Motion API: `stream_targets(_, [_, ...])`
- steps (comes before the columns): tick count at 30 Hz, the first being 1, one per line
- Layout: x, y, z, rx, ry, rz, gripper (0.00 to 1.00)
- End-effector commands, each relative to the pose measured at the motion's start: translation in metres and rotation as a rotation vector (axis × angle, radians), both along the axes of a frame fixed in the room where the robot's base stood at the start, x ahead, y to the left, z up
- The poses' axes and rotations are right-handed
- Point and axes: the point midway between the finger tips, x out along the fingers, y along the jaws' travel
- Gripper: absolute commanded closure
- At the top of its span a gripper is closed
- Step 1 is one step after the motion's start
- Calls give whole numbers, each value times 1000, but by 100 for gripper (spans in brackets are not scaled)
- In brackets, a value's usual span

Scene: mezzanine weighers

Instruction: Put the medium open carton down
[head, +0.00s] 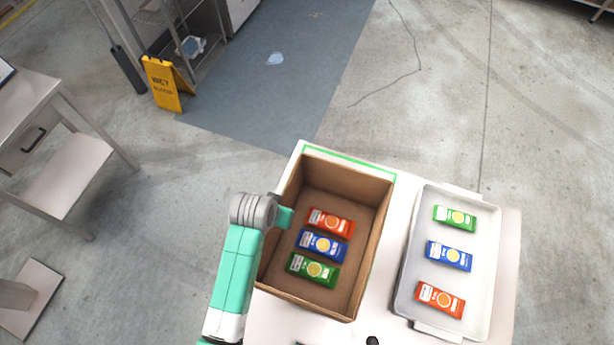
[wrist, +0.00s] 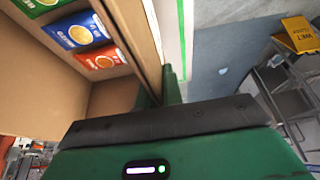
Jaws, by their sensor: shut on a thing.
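The medium open carton (head: 345,168) is brown cardboard, its top open, over the white table in the head view. Red (head: 330,222), blue (head: 322,245) and green (head: 313,269) packets lie in a row inside it. My gripper (head: 284,217) is at the carton's left wall, shut on that wall. In the wrist view the wall (wrist: 134,30) runs between my fingers (wrist: 168,88), with the packets beyond it. A green line (head: 345,158) on the table shows along the carton's far side. I cannot tell whether the carton's bottom touches the table.
A white tray (head: 407,275) with green, blue and red packets stands close to the carton's right on the table (head: 510,262). A yellow wet-floor sign (head: 163,84) and a metal rack (head: 190,50) are at the back left. A desk (head: 60,165) stands at left.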

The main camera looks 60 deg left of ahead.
Motion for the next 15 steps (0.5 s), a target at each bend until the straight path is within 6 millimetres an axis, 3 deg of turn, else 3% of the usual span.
stream_targets(15, [74, 80, -9, 1, -2, 2, 100])
